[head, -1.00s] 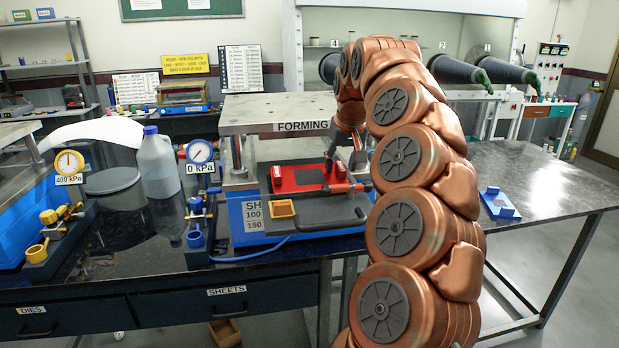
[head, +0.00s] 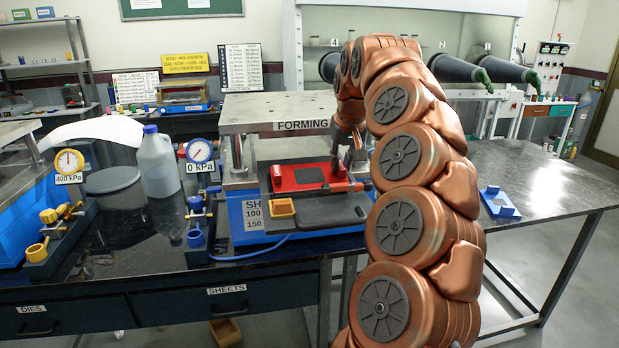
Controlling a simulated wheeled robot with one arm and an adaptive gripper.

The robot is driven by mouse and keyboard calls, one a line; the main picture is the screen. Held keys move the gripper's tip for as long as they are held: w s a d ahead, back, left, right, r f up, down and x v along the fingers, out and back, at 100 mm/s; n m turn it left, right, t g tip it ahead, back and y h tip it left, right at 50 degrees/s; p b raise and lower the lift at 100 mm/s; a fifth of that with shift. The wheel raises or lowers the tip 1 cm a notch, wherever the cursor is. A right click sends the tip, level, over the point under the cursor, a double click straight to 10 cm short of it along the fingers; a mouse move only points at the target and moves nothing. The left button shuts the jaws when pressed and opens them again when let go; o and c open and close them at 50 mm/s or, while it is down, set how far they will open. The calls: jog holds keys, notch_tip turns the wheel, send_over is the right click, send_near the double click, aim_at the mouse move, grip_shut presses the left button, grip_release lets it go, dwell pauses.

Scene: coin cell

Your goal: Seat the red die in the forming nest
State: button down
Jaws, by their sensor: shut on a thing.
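The red die (head: 292,186) is a flat red plate with raised red blocks at its sides and a dark square in the middle. It lies level on the dark bed of the forming press, under the plate labelled FORMING. My gripper (head: 338,164) is at the die's right side and is shut on the raised block there. Its fingertips are small and partly hidden by my wrist. The forming nest is not clearly visible beneath the die, so I cannot tell whether the die is fully down in it.
The press's upper plate (head: 270,110) hangs close above on posts. A dark lever plate with an orange-yellow square cup (head: 281,208) lies in front. A gauge reading 0 kPa (head: 199,151) and a white bottle (head: 157,163) stand left. A blue stand (head: 499,203) is on the right.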

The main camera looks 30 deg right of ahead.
jog(key=shift+r, duration=0.1)
jog(key=shift+d+r, duration=0.15)
jog(key=shift+r, duration=3.1)
notch_tip(320, 180, up, 3)
jog(key=shift+r+p, duration=0.15)
jog(key=shift+p, duration=1.1)
jog(key=shift+w+f+g+y+p, duration=0.15)
jog(key=shift+f+g+y+p, duration=0.25)
jog(key=shift+f, duration=1.8)
jog(key=shift+w+f+g+y+p, duration=0.15)
jog(key=shift+f+g, duration=0.45)
jog(key=shift+f, duration=1.55)
jog(key=shift+f+b, duration=0.7)
jog(key=shift+f, duration=0.4)
jog(key=c, duration=1)
grip_release()
